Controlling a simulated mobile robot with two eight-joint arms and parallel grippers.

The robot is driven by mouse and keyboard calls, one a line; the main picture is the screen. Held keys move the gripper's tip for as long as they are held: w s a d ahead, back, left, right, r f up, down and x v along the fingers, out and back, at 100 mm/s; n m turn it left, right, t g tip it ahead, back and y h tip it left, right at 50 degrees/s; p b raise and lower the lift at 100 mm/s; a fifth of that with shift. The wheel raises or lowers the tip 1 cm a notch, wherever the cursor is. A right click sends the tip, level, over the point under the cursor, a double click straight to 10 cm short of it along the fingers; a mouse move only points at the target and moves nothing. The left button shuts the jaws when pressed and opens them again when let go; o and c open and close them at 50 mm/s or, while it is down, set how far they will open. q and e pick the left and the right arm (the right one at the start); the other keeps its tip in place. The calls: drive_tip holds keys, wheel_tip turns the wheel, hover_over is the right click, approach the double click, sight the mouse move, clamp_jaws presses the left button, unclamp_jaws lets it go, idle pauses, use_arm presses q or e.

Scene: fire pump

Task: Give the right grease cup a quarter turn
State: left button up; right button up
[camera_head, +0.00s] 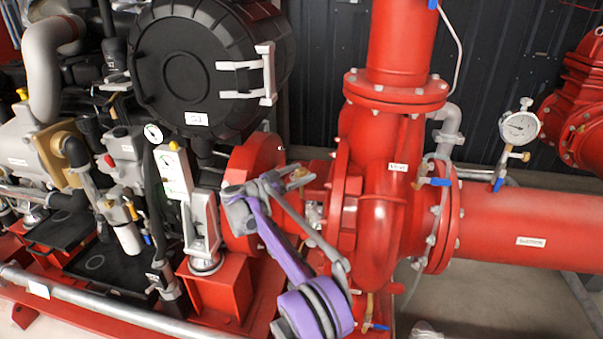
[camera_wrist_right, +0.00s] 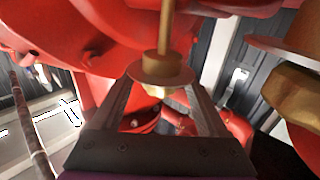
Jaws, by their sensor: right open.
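A brass grease cup (camera_wrist_right: 160,70) with a thin stem, a flat disc and a small hex end shows in the right wrist view, in line with the gap between my right gripper's fingertips. My right gripper (camera_wrist_right: 163,92) is open, with one finger on each side of the disc; I cannot tell whether they touch it. In the head view my right gripper (camera_head: 291,182) reaches in at the shaft housing left of the red pump casing (camera_head: 385,185). A larger brass hex piece (camera_wrist_right: 298,92) stands close at the right of the wrist view. My left gripper is out of view.
The red suction pipe (camera_head: 530,228) runs off to the right. A pressure gauge (camera_head: 519,127) stands above it. The black round housing (camera_head: 195,70) and engine parts fill the left. A grey rail (camera_head: 100,312) crosses the lower left.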

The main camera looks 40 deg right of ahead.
drive_tip(key=a, duration=1)
drive_tip(key=shift+p, duration=0.35)
drive_tip(key=shift+w, duration=0.1)
